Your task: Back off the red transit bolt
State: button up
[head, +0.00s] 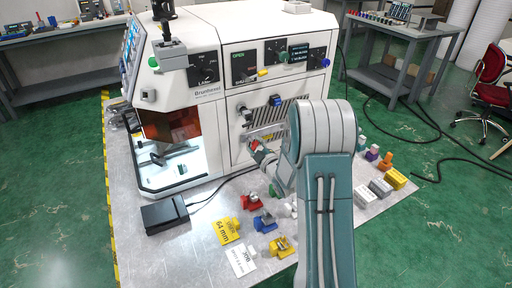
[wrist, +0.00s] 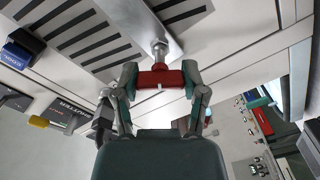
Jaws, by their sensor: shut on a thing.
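The red transit bolt (wrist: 160,77) has a wide red grip and a silver shank that runs into a metal bar (wrist: 120,14) across the machine's vented front. My gripper (wrist: 160,83) is shut on the red grip, one finger at each end of it. In the head view a small part of the red bolt (head: 255,144) shows at the machine front, with my gripper (head: 259,152) at it. My arm hides part of the vented panel there. How deep the shank sits in the bar cannot be seen.
The white machine (head: 210,75) fills the back of the metal table (head: 145,222). A blue knob (wrist: 20,50) and a yellow-handled switch (wrist: 40,122) stick out near my gripper.

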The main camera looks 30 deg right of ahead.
jog(key=n, duration=0.3)
jog(key=n, duration=0.3)
jog(key=shift+n, duration=1)
jog(key=n, duration=0.5)
jog(key=o, duration=1.1)
jog(key=shift+w, duration=0.1)
